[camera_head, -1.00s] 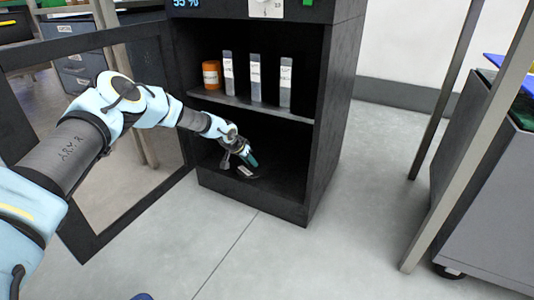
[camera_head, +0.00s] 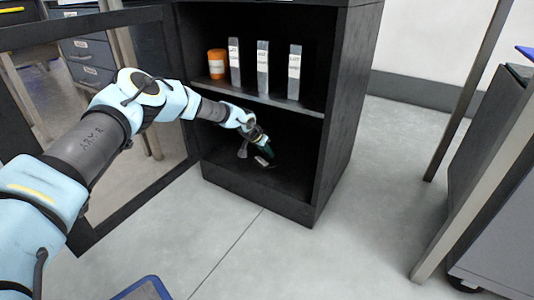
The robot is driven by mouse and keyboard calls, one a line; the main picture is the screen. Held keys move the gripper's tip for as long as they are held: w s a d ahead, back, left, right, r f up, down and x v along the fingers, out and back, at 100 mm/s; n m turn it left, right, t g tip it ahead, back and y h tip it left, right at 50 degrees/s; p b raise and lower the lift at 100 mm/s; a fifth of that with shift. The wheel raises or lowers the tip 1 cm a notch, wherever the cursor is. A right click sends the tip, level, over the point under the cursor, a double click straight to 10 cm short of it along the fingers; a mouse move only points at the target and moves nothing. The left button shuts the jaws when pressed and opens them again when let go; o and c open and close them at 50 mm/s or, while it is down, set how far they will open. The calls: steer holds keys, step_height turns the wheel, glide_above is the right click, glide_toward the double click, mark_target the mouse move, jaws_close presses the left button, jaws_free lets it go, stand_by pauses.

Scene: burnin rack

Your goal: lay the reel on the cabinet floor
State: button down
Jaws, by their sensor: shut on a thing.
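My gripper (camera_head: 254,151) is inside the lower compartment of the black cabinet (camera_head: 342,130), below the shelf. It is shut on the reel (camera_head: 270,165), a dark thing with a small white label, hard to make out against the dark interior. The reel is low, close to the cabinet floor (camera_head: 250,183). I cannot tell whether it touches the floor. My arm reaches in from the left through the open door side, and the gripper hides part of the reel.
An orange container (camera_head: 217,64) and three grey labelled packets (camera_head: 263,70) stand on the shelf (camera_head: 290,102) above my gripper. The open framed door (camera_head: 100,225) is at the left. A blue-edged object (camera_head: 143,289) is at the bottom. A table leg (camera_head: 475,190) stands at the right.

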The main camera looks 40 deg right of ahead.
steer(key=shift+f, duration=0.15)
steer(key=c, duration=0.6)
jaws_free()
steer(key=w+p+v, duration=0.1)
steer(key=p+v, duration=0.4)
steer(key=v, duration=0.7)
steer(key=shift+s, duration=0.45)
steer(key=shift+r, duration=0.25)
